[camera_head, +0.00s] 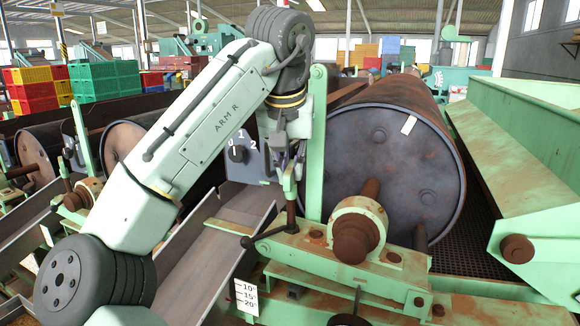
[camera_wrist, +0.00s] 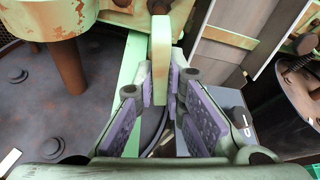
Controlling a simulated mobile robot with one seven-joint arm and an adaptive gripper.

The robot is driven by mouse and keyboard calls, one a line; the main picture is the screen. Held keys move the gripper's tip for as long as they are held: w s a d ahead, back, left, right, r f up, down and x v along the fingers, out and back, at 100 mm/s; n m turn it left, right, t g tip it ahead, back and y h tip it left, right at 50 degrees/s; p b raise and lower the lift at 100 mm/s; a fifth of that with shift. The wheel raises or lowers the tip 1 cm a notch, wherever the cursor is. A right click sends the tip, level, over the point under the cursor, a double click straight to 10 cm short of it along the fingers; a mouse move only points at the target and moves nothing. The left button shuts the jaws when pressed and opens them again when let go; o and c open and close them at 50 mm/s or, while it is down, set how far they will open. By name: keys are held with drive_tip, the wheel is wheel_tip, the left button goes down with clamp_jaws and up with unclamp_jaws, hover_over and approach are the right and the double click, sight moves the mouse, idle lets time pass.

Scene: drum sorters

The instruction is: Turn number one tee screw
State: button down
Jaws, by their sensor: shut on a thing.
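The tee screw (camera_head: 291,215) stands upright on the green frame in front of the large drum. It has a dark shaft with a pale green flat head above it. My gripper (camera_head: 291,160) points down from above and is shut on the head. In the wrist view, the purple-padded fingers of my gripper (camera_wrist: 160,92) close on either side of the worn green head of the tee screw (camera_wrist: 160,50). The lower shaft is hidden in the wrist view.
The rusty drum (camera_head: 385,165) is close on the right. A grey switch box (camera_head: 262,172) marked 0, 1, 2 stands behind my gripper. A dark crank handle (camera_head: 262,237) and a white angle scale (camera_head: 246,298) are just below. A grey chute (camera_head: 205,250) slopes away left.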

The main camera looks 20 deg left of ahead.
drive_tip(key=n+y, duration=0.1)
drive_tip(key=n, duration=0.1)
drive_tip(key=n+g, duration=0.1)
drive_tip(key=n, duration=0.2)
drive_tip(key=shift+d+n+y, duration=0.15)
drive_tip(key=shift+n+y, duration=0.15)
drive_tip(key=shift+y, duration=0.1)
drive_tip(key=shift+n+g+y, duration=0.5)
drive_tip(key=shift+n+g, duration=0.1)
drive_tip(key=shift+n, duration=1.5)
drive_tip(key=c, duration=1.8)
unclamp_jaws()
drive_tip(key=shift+d, duration=0.2)
drive_tip(key=shift+o, duration=0.7)
drive_tip(key=shift+a, duration=0.2)
